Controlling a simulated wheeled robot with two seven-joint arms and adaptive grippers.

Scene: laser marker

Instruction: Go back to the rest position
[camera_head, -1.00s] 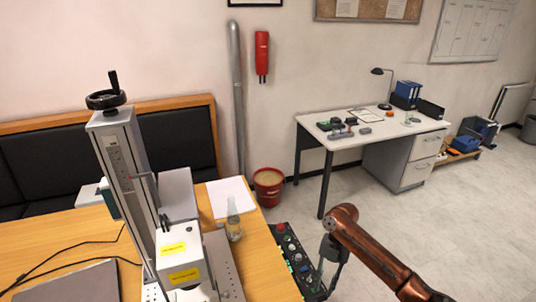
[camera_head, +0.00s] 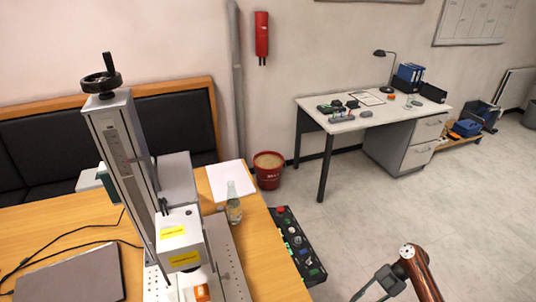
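The laser marker (camera_head: 130,165) stands on the wooden table at the left, a tall grey column with a black handwheel on top. Its white head (camera_head: 181,240) carries yellow labels. A small orange-and-white part (camera_head: 202,292) sits on the base plate below the head. My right gripper (camera_head: 372,291) is at the bottom edge, right of the control box and apart from it, over the floor. Its fingertips are cut off or unclear, so its opening cannot be judged. My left gripper is out of view.
A glass bottle (camera_head: 233,205) and white paper (camera_head: 229,178) are on the table (camera_head: 85,222). A red bucket (camera_head: 268,170) stands behind.

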